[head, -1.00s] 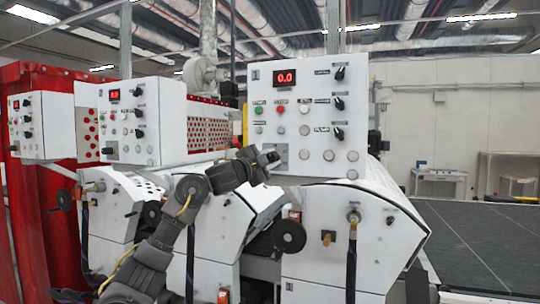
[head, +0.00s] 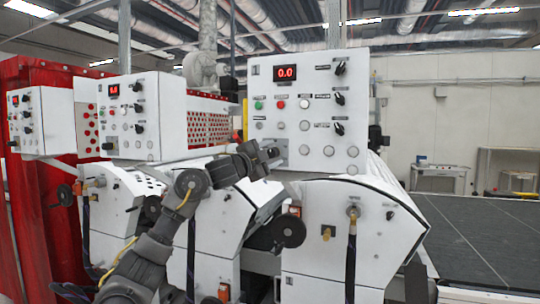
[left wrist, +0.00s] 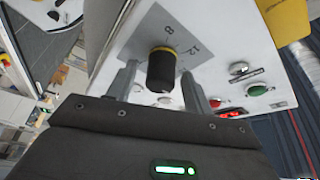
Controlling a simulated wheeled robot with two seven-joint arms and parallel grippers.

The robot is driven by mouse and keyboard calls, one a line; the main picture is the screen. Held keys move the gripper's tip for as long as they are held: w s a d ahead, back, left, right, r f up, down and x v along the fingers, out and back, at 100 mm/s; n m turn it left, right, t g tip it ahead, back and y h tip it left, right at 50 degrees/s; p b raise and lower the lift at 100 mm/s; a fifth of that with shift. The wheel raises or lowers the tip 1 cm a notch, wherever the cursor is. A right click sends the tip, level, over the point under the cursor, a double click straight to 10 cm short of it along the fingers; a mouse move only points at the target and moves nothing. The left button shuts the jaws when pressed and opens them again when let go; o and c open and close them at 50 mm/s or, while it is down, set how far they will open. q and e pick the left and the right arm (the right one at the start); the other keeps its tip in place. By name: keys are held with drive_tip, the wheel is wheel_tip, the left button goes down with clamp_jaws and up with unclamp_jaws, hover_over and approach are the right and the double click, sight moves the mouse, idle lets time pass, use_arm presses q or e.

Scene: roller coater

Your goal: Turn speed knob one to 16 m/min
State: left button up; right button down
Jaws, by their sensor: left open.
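The speed knob (left wrist: 162,70) is black with a yellow ring at its base. It stands on a grey dial plate marked 8 and 12 in the left wrist view. My left gripper (left wrist: 159,74) is open, with one finger on each side of the knob. I cannot tell whether the fingers touch it, nor where the knob points. In the head view my left gripper (head: 272,154) is at the lower left of the nearest control panel (head: 330,115) and hides the knob. The panel's red display (head: 285,73) reads 0.0. My right gripper is out of view.
The panel also bears a green button (head: 258,105), a red button (head: 281,104) and black switches (head: 340,99) at its right. Two similar panels stand to the left. Below is the white coater housing (head: 335,240) with a black handwheel (head: 289,232).

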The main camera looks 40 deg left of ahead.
use_arm(q)
drive_tip(key=shift+s+f, duration=0.1)
drive_tip(key=shift+s+f+b, duration=0.15)
drive_tip(key=shift+s+b, duration=0.15)
drive_tip(key=shift+b, duration=0.1)
drive_tip(key=s+f+b, duration=0.1)
drive_tip(key=s+b, duration=0.3)
drive_tip(key=s, duration=0.6)
drive_tip(key=shift+a+f+b, duration=0.15)
drive_tip(key=shift+f+b, duration=0.05)
drive_tip(key=shift+b, duration=0.2)
drive_tip(key=shift+w, duration=0.1)
